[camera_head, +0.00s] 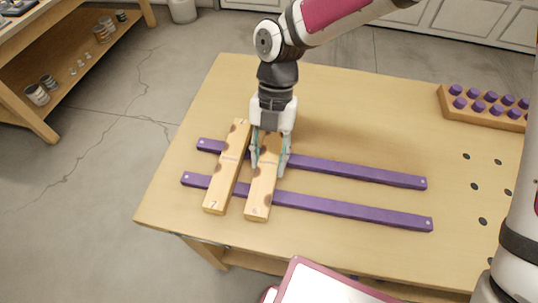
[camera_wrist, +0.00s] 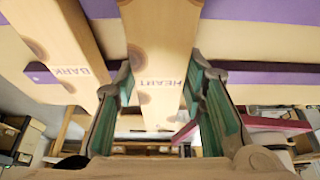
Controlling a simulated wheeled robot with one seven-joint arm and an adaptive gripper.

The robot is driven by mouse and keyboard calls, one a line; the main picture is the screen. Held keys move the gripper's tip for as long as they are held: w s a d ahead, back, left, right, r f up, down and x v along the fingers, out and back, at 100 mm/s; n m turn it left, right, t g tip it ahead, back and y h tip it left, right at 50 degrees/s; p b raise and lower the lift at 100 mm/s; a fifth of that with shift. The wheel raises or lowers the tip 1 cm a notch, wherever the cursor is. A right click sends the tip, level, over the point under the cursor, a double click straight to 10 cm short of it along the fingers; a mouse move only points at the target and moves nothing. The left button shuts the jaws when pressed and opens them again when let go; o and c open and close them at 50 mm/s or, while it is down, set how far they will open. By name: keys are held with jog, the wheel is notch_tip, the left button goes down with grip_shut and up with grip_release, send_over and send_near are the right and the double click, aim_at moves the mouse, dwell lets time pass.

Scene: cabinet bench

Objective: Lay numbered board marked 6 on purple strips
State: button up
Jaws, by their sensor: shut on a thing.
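Two purple strips lie on the bench, a far one (camera_head: 350,172) and a near one (camera_head: 350,212). My gripper (camera_head: 268,168) is shut on a wooden board (camera_head: 262,190) with dark knots, its near end bearing a small mark that looks like 6. This board lies across both strips, or just over them; contact is hard to tell. In the wrist view the held board (camera_wrist: 160,50) reads HEART and runs between my fingers (camera_wrist: 160,78). A second board (camera_head: 226,170), with a mark like 7, lies across the strips to the left; it reads BARK in the wrist view (camera_wrist: 55,40).
The strips are bare to the right of the held board. A wooden block with purple pegs (camera_head: 485,107) stands at the far right of the bench (camera_head: 330,95). Several dark holes are in the right of the benchtop. A red-edged white panel (camera_head: 325,285) is at the front.

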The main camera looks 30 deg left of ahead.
jog(key=shift+f+b, duration=0.4)
jog(key=shift+f, duration=0.3)
dwell(1.1)
jog(key=o, duration=1.3)
jog(key=shift+r, duration=0.1)
jog(key=shift+r+p, duration=2.4)
jog(key=shift+r, duration=1.55)
